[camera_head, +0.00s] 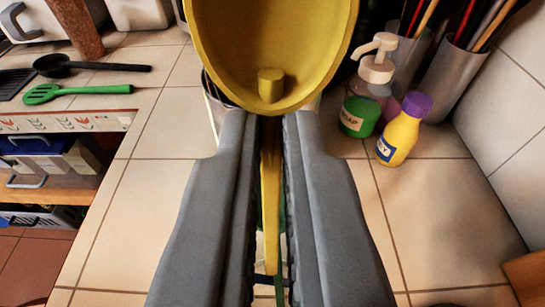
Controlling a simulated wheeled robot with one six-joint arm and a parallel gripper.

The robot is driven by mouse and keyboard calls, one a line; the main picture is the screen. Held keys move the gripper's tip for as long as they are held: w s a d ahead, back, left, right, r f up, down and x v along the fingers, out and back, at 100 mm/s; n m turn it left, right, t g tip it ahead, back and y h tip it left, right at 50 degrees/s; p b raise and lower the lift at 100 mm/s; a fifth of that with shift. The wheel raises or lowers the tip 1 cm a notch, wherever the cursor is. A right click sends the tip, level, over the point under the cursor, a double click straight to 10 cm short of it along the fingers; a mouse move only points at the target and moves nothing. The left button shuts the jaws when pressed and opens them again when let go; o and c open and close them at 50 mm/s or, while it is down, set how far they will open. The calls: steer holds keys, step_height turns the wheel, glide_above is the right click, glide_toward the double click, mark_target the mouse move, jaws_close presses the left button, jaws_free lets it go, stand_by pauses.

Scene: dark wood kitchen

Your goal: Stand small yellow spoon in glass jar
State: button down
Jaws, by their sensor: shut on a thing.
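My gripper (268,128) points away from me and is shut on the yellow spoon (262,38). The spoon's bowl fills the top middle of the view, beyond the fingertips, and its narrow handle runs back between the two grey fingers. A rounded container edge (214,102) shows just left of the spoon bowl, behind the left fingertip. It may be the glass jar, but the spoon and fingers hide most of it, so I cannot tell.
A soap pump bottle (362,105) and a yellow bottle with purple cap (402,132) stand to the right. Grey utensil holders (455,80) stand behind them. A green slotted spatula (75,92) and black ladle (90,67) lie at left. Tiles at lower right are mostly clear.

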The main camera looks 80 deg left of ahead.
mark_target(272, 237)
steer(key=shift+d+f, duration=0.2)
steer(key=shift+f, duration=1.55)
steer(key=shift+d+f, duration=0.15)
steer(key=shift+f, duration=1.55)
steer(key=c, duration=1.5)
jaws_free()
steer(key=v, duration=1.7)
steer(key=shift+d, duration=0.2)
